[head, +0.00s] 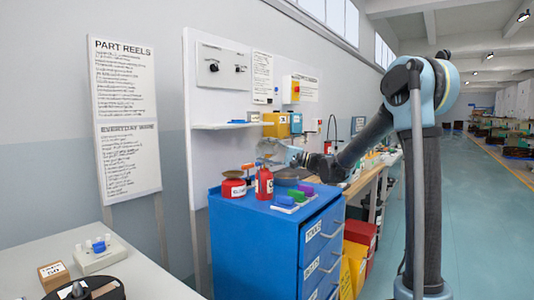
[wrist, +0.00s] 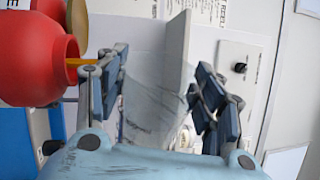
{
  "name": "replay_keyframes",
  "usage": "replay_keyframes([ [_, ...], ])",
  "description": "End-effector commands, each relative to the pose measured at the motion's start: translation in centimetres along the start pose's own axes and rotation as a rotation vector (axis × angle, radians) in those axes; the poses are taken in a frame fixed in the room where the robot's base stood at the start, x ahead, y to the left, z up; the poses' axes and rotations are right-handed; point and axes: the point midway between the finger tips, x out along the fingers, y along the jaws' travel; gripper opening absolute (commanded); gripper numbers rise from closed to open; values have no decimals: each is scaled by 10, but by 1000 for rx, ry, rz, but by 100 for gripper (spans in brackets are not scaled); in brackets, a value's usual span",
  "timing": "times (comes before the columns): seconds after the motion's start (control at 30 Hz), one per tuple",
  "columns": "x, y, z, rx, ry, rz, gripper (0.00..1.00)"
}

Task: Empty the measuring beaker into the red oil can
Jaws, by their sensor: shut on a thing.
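The clear measuring beaker (head: 270,147) is faint in the head view, at the end of my gripper (head: 293,155). My gripper is shut on it and holds it in the air above the blue cabinet. In the wrist view the see-through beaker (wrist: 152,118) shows faintly between the fingers (wrist: 160,95); its contents cannot be made out. The red oil can (head: 264,184) stands upright on the cabinet top, below and slightly left of the beaker. It also shows large at the left of the wrist view (wrist: 30,55), beside the left finger.
A wall shelf (head: 232,126) is behind. A bench with reels is at the lower left.

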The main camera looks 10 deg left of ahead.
Motion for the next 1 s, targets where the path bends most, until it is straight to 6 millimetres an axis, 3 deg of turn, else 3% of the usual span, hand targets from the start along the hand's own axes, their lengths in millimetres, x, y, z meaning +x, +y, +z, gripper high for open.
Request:
replay_keyframes([
  [1.0, -2, 8, 2, -79, -16, 0, 8],
])
